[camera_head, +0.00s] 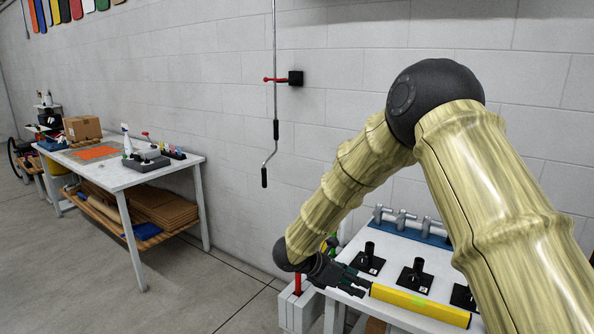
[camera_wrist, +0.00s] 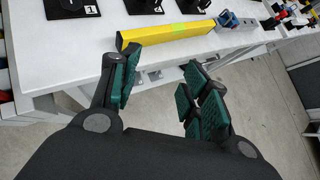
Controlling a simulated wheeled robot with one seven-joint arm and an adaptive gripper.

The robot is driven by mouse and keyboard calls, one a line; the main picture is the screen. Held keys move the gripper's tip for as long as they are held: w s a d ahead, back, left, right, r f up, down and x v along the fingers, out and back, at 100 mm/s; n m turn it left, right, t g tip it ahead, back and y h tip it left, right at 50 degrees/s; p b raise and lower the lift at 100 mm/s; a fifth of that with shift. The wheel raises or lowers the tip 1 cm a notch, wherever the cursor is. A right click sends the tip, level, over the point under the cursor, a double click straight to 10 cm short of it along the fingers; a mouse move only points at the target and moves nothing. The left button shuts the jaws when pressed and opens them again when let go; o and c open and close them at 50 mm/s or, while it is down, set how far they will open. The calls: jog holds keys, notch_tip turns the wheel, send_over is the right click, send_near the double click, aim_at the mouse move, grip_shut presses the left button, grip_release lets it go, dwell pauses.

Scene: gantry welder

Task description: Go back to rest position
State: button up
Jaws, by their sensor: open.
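My gripper (camera_head: 354,282) reaches down and away at the left end of the white table (camera_head: 395,251). In the wrist view my gripper (camera_wrist: 157,88) is open, its green-padded fingers apart with nothing between them. A yellow bar (camera_head: 420,304) lies along the near edge of the table, just beyond the fingertips. It also shows in the wrist view (camera_wrist: 172,32). I cannot tell whether a finger touches it. My bamboo-look arm hides the right part of the table in the head view.
Black numbered stands (camera_head: 367,259) and grey metal parts on a blue base (camera_head: 411,223) stand on the table. A white bench (camera_head: 130,172) with a box (camera_head: 82,127) stands at the left. A metal crank rod (camera_head: 275,90) hangs by the wall. Open floor lies between.

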jog(key=s+d+f+n+t+y+b, duration=0.1)
jog(key=s+d+f+n+b, duration=0.2)
jog(key=f+n, duration=0.65)
jog(key=s+d+f+n+t+y, duration=0.1)
jog(key=s+d+f+n+y, duration=0.1)
jog(key=s+f+n, duration=0.5)
jog(key=s+d+f+n+t+y+b, duration=0.1)
jog(key=d+f+n+b, duration=0.15)
jog(key=f+n, duration=0.8)
jog(key=s+f+n+g+y+b, duration=0.1)
jog(key=s+f+n, duration=0.4)
jog(key=s, duration=0.6)
jog(key=s+f+n+g+y+b, duration=0.1)
jog(key=s+f+n+g+y, duration=0.2)
jog(key=s+n, duration=0.6)
jog(key=s+f+n+g+y+b, duration=0.1)
jog(key=s+f+n, duration=0.6)
jog(key=s, duration=0.8)
jog(key=shift+s+a+f+g+y, duration=0.2)
jog(key=shift+f+g+y, duration=0.25)
jog(key=shift+y, duration=0.35)
jog(key=shift+r, duration=0.1)
